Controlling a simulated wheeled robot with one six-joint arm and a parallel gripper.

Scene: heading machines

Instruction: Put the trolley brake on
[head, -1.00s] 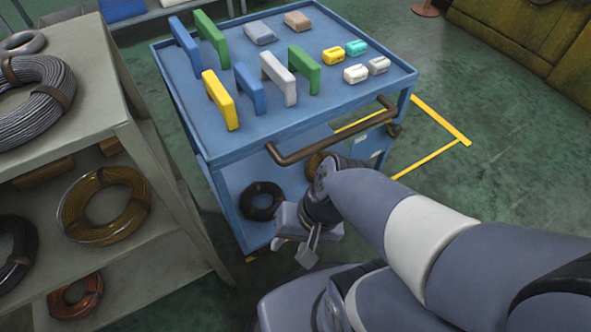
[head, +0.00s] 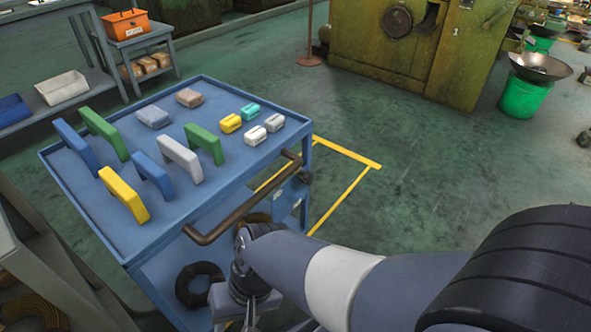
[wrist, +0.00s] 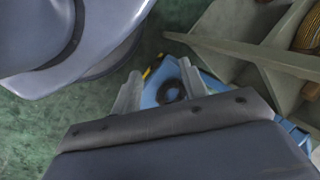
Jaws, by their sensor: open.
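The blue trolley (head: 75,193) stands at the left of the head view, with a brown bar handle (head: 240,205) on its near side. My gripper (head: 248,318) hangs low beside the trolley's near end, cut by the bottom edge of the head view. In the wrist view my gripper (wrist: 160,82) is open, with two grey fingers apart and nothing between them. Beyond them show the blue trolley's lower part and a dark coil (wrist: 171,91). I cannot make out the brake in either view; the trolley's near wheels are hidden or outside the picture.
Several coloured blocks stand on the trolley top, among them a yellow one (head: 125,195). A grey shelf rack (head: 60,270) is close on the left. Yellow floor lines (head: 345,152) lie behind the trolley. The green floor (head: 400,170) to the right is clear.

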